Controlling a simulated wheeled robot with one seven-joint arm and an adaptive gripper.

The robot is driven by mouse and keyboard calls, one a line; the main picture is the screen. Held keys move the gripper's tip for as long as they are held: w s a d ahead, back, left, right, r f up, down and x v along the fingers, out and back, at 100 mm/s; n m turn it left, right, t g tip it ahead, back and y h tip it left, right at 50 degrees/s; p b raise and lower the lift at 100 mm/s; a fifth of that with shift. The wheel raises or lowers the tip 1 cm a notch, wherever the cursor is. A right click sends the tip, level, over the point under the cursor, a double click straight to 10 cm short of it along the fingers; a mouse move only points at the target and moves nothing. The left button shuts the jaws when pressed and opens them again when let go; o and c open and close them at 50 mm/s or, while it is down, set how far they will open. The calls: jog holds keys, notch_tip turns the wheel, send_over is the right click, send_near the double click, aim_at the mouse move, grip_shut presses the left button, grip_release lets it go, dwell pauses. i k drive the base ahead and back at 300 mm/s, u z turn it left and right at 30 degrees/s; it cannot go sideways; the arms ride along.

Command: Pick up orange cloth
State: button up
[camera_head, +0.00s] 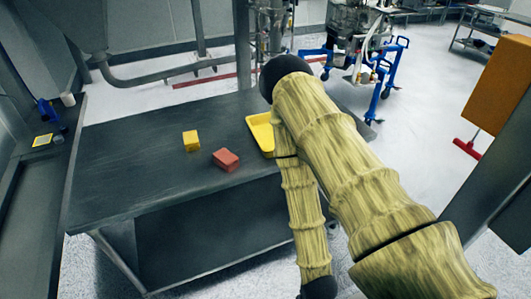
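A small reddish-orange block-shaped item (226,160) lies on the dark table, left of the yellow tray; I cannot tell whether it is the orange cloth. A yellow block-shaped item (191,141) lies to its left and a little farther back. No other orange thing shows on the table. My arm, in a yellowish sleeve, rises from the lower right and bends back down at the table's right side. Its dark lower end is cut by the bottom edge, and my gripper is not visible. Nothing visible of the arm touches the reddish-orange item.
The yellow tray (260,132) is partly hidden behind my arm. The table's (130,165) left half is bare. Small items, including a blue one (47,110), sit on a ledge at the left. Machinery on a blue wheeled frame (385,72) stands behind. An orange-brown panel (500,85) is at the right.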

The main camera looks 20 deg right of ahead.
aim_at(226, 159)
jog(key=u, duration=2)
jog(key=k, duration=1.05)
jog(key=z, duration=1.4)
jog(key=i, duration=0.5)
jog(key=u, duration=0.05)
